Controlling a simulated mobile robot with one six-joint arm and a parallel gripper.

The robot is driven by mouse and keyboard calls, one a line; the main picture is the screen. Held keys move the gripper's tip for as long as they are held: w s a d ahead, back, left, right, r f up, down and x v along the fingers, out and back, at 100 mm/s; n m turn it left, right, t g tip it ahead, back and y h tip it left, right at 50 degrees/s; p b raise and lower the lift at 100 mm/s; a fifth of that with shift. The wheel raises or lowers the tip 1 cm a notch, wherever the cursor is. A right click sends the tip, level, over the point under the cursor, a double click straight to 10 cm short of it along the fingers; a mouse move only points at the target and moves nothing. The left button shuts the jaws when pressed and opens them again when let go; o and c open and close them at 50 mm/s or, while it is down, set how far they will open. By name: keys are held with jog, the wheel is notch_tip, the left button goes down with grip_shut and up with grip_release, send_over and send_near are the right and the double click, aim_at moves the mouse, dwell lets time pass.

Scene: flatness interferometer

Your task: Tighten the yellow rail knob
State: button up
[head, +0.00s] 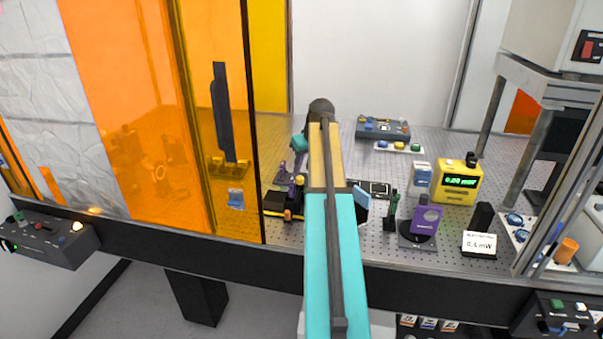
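My arm rises from the bottom centre and bends at a dark joint. Beyond it a teal wrist part points down over the perforated optical table (340,252). My gripper (298,165) seems to be below this wrist part, small and dark among the table's parts. I cannot tell whether its fingers are open or touching anything. A low black and yellow assembly (278,204) with small purple and orange parts stands just left of my arm. I cannot make out the yellow rail knob with certainty; my arm hides part of this area.
An orange panel (150,120) with a dark handle (222,112) covers the table's left part. Right of my arm stand a purple holder (426,218), a yellow meter (455,182) and a white sign (479,243). A grey control box (382,128) sits behind. A metal frame stands at right.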

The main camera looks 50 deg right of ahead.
aim_at(300, 177)
jog(key=shift+p+x, duration=0.75)
jog(key=shift+x, duration=2.05)
jog(key=shift+c, duration=0.3)
